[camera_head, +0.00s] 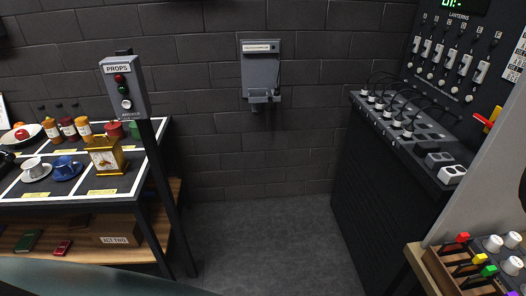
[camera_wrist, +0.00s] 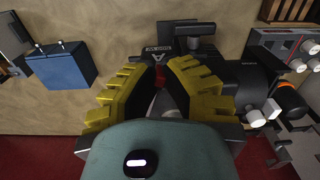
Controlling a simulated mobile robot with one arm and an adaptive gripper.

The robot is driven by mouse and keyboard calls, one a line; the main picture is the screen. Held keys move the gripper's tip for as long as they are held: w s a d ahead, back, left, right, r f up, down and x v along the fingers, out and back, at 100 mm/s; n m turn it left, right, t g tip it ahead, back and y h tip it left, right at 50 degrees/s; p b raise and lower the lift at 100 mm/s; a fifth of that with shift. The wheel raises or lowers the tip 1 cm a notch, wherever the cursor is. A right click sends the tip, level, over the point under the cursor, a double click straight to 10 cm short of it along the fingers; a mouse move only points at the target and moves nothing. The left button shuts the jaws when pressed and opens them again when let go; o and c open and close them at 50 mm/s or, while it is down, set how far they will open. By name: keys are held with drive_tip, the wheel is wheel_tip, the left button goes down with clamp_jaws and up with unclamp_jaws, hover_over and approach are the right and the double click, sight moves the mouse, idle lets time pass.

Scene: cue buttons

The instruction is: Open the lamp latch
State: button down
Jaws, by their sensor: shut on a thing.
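My gripper (camera_wrist: 162,92) shows in the wrist view, its yellow ribbed fingers closed in front of a black lamp-like device. A small red part (camera_wrist: 159,76) shows between the fingertips, and I take it for the lamp latch. The fingers hide most of it, so I cannot tell how far it is turned. The black lamp housing (camera_wrist: 240,82) lies behind and to the right of the fingers. A black label plate (camera_wrist: 159,50) sits just beyond the tips. My gripper is not in the head view.
In the wrist view, a blue box (camera_wrist: 62,66) is at left and a grey unit with white knobs (camera_wrist: 288,48) at right. In the head view, a props table (camera_head: 75,200) stands left and a lantern console (camera_head: 400,130) right, with clear floor (camera_head: 265,240) between.

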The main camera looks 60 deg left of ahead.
drive_tip(key=shift+s+d+n, duration=0.2)
drive_tip(key=shift+n, duration=0.1)
drive_tip(key=c, duration=1)
unclamp_jaws()
drive_tip(key=shift+c, duration=0.2)
wheel_tip(320, 180, up, 8)
drive_tip(key=shift+f, duration=0.25)
